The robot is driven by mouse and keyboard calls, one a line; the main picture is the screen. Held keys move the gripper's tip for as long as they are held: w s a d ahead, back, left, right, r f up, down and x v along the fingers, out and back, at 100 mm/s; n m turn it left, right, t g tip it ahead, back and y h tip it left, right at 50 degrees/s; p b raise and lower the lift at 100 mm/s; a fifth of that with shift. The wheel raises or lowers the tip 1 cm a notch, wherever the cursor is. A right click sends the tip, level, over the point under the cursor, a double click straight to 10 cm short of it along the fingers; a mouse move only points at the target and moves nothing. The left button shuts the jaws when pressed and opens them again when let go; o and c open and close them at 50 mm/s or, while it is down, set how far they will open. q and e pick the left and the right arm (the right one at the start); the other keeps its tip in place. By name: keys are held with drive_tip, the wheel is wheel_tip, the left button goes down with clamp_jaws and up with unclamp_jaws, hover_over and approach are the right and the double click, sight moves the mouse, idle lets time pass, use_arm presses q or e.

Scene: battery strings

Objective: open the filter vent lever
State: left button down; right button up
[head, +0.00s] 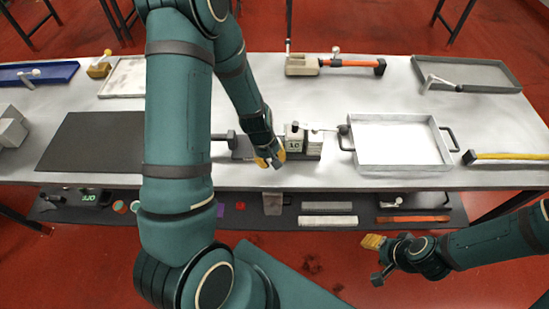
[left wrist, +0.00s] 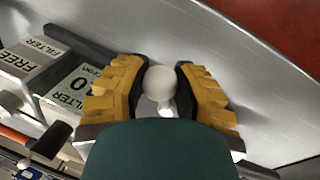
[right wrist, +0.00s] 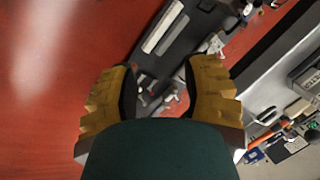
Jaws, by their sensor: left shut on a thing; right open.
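A filter box (head: 294,139) with a green number on its pale front stands near the table's middle. The left wrist view shows this labelled box (left wrist: 72,92) beside another box marked FREE FILTER (left wrist: 22,62). My left gripper (head: 268,162) is at the left front of the filter box. In the left wrist view its yellow-padded fingers close around a white ball knob (left wrist: 160,83), apparently the vent lever's end; its stem runs down behind my wrist. The rest of the lever is hidden. My right gripper (head: 377,259) is open and empty, in front of the table and below its top.
A white tray (head: 439,139) with black handles stands right of the filter box. A dark mat (head: 85,142) lies at left, a grey tray (head: 507,76) at back right. A yellow-handled tool (head: 505,156) lies at the right. A lower shelf (head: 365,207) holds several items.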

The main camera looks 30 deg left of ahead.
use_arm(q)
drive_tip(key=s+a+m+b, duration=0.1)
drive_tip(key=m, duration=0.1)
drive_tip(key=shift+s+a+f+m, duration=0.1)
drive_tip(key=shift+s+m, duration=0.1)
drive_tip(key=shift+m, duration=0.2)
drive_tip(key=m, duration=0.1)
drive_tip(key=s+a+m+b, duration=0.1)
drive_tip(key=shift+a+m+g, duration=0.15)
drive_tip(key=shift+m+g, duration=0.15)
drive_tip(key=shift+g, duration=0.1)
drive_tip(key=shift+s+a+m+g+h+b, duration=0.3)
drive_tip(key=shift+a+m, duration=0.35)
drive_tip(key=shift+m, duration=0.55)
drive_tip(key=shift+s+a+m, duration=0.1)
drive_tip(key=shift+a+m, duration=0.55)
drive_tip(key=shift+m, duration=0.55)
drive_tip(key=c, duration=0.9)
unclamp_jaws()
